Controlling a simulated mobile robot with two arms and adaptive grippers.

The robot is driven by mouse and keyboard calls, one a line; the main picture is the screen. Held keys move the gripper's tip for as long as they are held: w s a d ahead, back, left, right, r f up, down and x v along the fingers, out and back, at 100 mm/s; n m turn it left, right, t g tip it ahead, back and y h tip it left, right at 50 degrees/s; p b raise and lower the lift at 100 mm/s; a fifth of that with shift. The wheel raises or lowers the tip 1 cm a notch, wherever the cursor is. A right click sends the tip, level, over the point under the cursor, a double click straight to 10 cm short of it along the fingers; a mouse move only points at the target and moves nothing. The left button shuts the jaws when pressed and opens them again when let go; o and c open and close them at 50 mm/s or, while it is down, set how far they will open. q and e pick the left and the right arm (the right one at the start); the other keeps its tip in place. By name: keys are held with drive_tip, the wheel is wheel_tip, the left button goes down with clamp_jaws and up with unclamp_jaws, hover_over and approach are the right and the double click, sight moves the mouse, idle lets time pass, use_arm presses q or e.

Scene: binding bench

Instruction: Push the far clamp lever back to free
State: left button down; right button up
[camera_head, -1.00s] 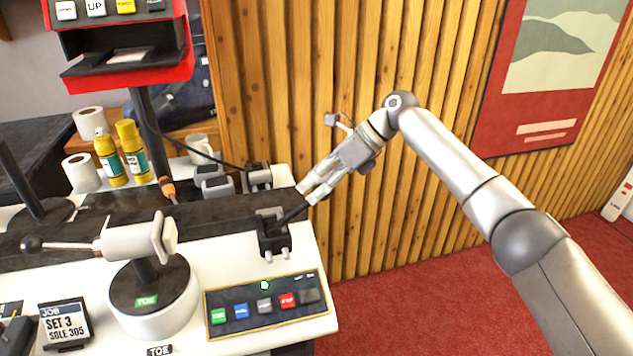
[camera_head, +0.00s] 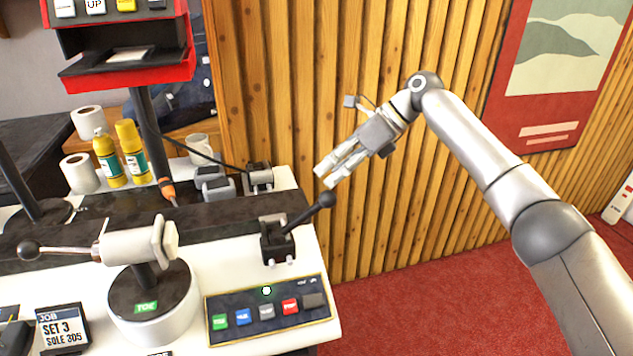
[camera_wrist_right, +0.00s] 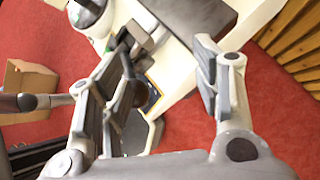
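A black clamp lever (camera_head: 310,212) with a round knob rises up and to the right from a black block (camera_head: 277,242) near the right end of the white bench. My right gripper (camera_head: 328,175) is just above the knob in the head view, apart from it as far as I can tell. Its two fingers also show in the right wrist view (camera_wrist_right: 160,85), spread with a wide gap and holding nothing. My left gripper is not in view.
A button panel (camera_head: 268,308) lies at the bench's front right. A white fixture (camera_head: 140,242) with a ball-ended handle stands at left. Two small grey blocks (camera_head: 215,184) and another clamp-like block (camera_head: 259,178) sit behind. A slatted wooden wall (camera_head: 400,230) stands beyond my arm.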

drive_tip(key=v, duration=0.7)
drive_tip(key=shift+s+d+f, duration=0.25)
drive_tip(key=shift+s, duration=0.05)
drive_tip(key=shift+d, duration=0.1)
